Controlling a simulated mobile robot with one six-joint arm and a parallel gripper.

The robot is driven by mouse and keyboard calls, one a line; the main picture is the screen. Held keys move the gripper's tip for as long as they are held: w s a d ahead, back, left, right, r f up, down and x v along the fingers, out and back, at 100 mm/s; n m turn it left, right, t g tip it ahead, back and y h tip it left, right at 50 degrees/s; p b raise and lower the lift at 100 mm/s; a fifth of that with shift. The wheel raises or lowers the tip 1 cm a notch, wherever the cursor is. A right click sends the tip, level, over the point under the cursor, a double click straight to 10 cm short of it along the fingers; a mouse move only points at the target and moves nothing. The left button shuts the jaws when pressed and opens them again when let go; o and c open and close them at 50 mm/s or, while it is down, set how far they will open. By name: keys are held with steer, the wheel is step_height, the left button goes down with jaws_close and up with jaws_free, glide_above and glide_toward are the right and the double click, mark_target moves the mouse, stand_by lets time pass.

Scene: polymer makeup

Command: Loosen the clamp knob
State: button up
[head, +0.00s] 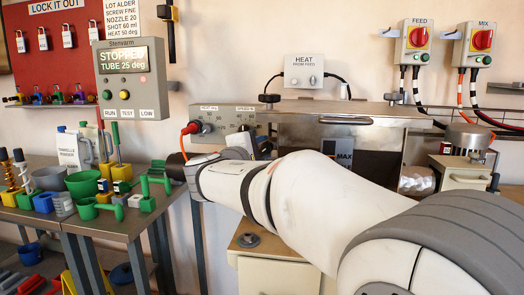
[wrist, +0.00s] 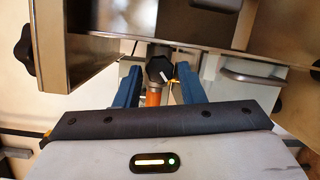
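A black lobed knob (wrist: 160,69) with a white mark sits above an orange stem in the wrist view. My gripper (wrist: 158,76) has its two blue fingers apart, one on each side of this knob. Gaps show between the fingers and the knob, and nothing is gripped. Another black lobed knob (wrist: 23,50) is on the metal housing at the left. I cannot tell for sure which is the clamp knob. In the head view my arm reaches left across the machine (head: 300,132), and the gripper's fingers are hidden.
Metal housing parts (wrist: 85,40) overhang close to my fingers. A handle bar (wrist: 250,75) is at the right. In the head view a bench (head: 130,228) with green cups and tools stands at the left. A control box (head: 131,78) reading STOPPED is above it.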

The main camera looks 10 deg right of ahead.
steer(key=v, duration=0.7)
steer(key=shift+s+a+p, duration=0.25)
steer(key=shift+p, duration=0.15)
